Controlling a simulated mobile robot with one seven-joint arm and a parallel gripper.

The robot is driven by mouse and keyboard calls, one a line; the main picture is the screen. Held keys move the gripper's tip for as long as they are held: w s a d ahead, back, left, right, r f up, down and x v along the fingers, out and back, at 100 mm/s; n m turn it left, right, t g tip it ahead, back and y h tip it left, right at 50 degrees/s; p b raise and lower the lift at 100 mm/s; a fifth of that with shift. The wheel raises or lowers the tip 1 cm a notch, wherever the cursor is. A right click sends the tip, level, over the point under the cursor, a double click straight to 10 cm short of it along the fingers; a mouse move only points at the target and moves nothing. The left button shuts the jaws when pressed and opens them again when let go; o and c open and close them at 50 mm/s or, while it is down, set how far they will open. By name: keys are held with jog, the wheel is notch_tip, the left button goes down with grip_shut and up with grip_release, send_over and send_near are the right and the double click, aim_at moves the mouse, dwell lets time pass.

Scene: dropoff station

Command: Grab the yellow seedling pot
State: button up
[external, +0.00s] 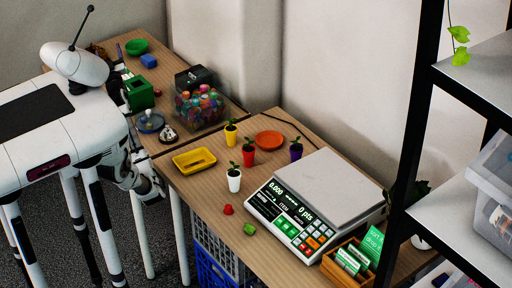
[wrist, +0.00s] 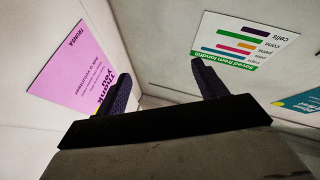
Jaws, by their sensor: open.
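The yellow seedling pot (external: 231,133) stands upright on the wooden table, behind the red seedling pot (external: 248,157) and the white seedling pot (external: 234,181). A green seedling shows at its top. My gripper (external: 155,190) is beside the table's left front edge, low and well apart from the pot. In the wrist view my gripper (wrist: 163,82) has its two dark fingers spread with nothing between them. That view faces the walls, and no pot shows in it.
A yellow tray (external: 194,161) lies between my gripper and the pots. An orange dish (external: 270,140) and a purple seedling pot (external: 296,150) stand right of the yellow pot. A large scale (external: 310,205) fills the right side. A jar of colourful items (external: 200,107) stands behind left.

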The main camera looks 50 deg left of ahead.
jog(key=w+a+f+m+h+p, duration=0.1)
jog(key=w+a+f+h+p, duration=0.1)
jog(key=w+a+f+h, duration=0.55)
jog(key=w+d+n, duration=0.5)
jog(key=w+d, duration=0.3)
jog(key=w, duration=0.1)
jog(key=n+g+h, duration=0.3)
jog(key=n+h, duration=0.9)
jog(key=h, duration=0.4)
send_near(231, 128)
jog(key=shift+g, duration=0.3)
jog(key=x, duration=0.3)
jog(key=w+x, duration=0.1)
jog(key=x, duration=0.2)
jog(key=shift+w+a+r+p, duration=0.1)
jog(key=shift+w+a+p, duration=0.1)
jog(key=shift+p, duration=0.1)
jog(key=shift+s+p+x, duration=0.2)
jog(key=shift+p+x, duration=0.25)
jog(key=shift+x, duration=1.05)
jog(key=shift+s+p+x, duration=0.2)
jog(key=shift+p+x, duration=0.2)
jog(key=shift+x, duration=1.1)
jog(key=shift+d, duration=0.15)
